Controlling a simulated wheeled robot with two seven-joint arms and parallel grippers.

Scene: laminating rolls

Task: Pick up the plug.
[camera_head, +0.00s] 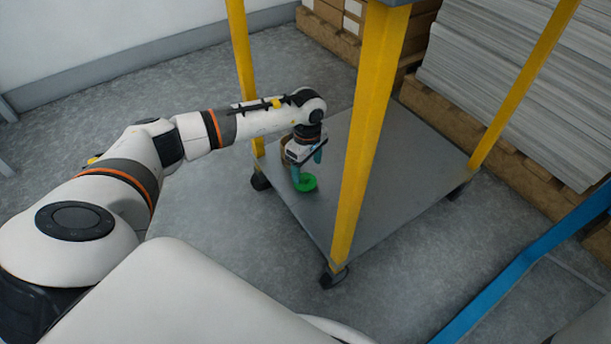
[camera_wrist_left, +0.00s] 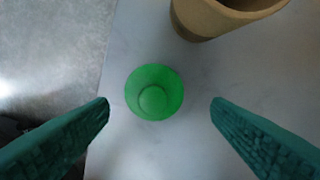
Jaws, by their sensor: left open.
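The plug (camera_head: 306,183) is a small green round piece on the lower grey shelf of a cart with yellow posts. In the left wrist view the green plug (camera_wrist_left: 154,92) shows from above, with a raised round middle. My left gripper (camera_head: 306,168) reaches down between the posts, just above the plug. In the left wrist view its two teal fingers (camera_wrist_left: 160,108) are spread wide, one on each side of the plug, with gaps between. Nothing is held. My right gripper is not in view.
The shelf (camera_head: 390,165) is mostly bare. A yellow post (camera_head: 360,140) stands close to the right of my left gripper. A brown hollow cylinder (camera_wrist_left: 215,20) is near the plug. Pallets with stacked sheets (camera_head: 510,60) stand behind, and a blue bar (camera_head: 530,260) lies right.

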